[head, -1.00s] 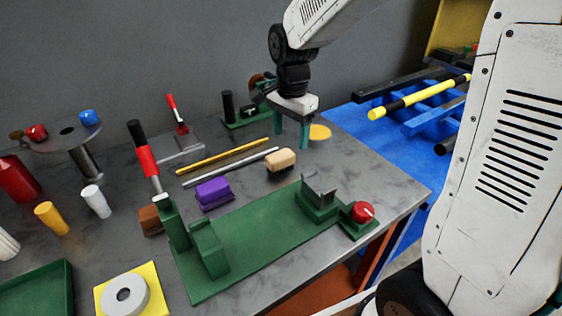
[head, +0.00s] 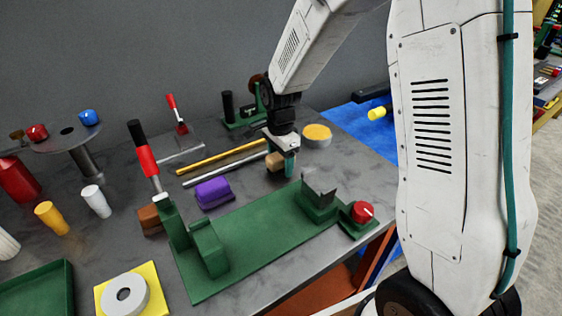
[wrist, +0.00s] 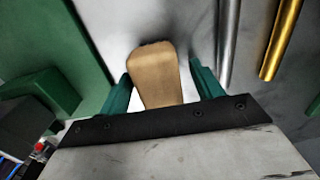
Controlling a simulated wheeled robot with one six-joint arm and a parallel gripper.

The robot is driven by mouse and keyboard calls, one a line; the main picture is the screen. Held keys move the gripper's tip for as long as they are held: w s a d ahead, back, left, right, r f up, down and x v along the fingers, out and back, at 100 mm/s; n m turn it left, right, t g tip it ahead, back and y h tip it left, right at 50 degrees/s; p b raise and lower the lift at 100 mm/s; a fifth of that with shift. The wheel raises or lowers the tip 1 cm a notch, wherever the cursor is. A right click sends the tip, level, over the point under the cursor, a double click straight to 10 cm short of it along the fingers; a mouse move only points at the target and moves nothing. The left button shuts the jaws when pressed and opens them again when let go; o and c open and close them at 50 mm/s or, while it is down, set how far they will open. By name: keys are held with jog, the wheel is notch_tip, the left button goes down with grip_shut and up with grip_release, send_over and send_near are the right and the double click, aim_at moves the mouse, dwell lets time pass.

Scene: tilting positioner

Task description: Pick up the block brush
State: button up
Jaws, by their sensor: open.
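The block brush is a tan wooden block with a dark bristle edge. In the wrist view the block brush (wrist: 155,75) lies between the two teal fingers of my gripper (wrist: 160,88), which are open, with a gap on each side. In the head view my gripper (head: 284,162) is low over the table at the block brush (head: 273,162), which it partly hides. Whether the fingertips touch the table cannot be told.
A green fixture (head: 250,246) with upright blocks and a red knob (head: 362,211) stands in front. A purple block (head: 213,193) lies to the left. A yellow rod (head: 215,157) and a silver rod (head: 225,163) lie behind. A round yellow-topped tin (head: 317,137) stands behind right.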

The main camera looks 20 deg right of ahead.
aim_at(279, 157)
jog(key=c, duration=1.1)
jog(key=shift+r, duration=0.55)
jog(key=r, duration=0.2)
jog(key=shift+s+a+r, duration=0.35)
jog(key=shift+s, duration=0.05)
jog(key=s+a, duration=0.3)
jog(key=s, duration=0.1)
jog(key=s+a+r, duration=0.1)
jog(key=s+a, duration=0.2)
jog(key=s, duration=0.1)
jog(key=s+a, duration=0.2)
jog(key=s, duration=0.2)
jog(key=shift+a+r, duration=0.15)
jog(key=shift+a, duration=0.25)
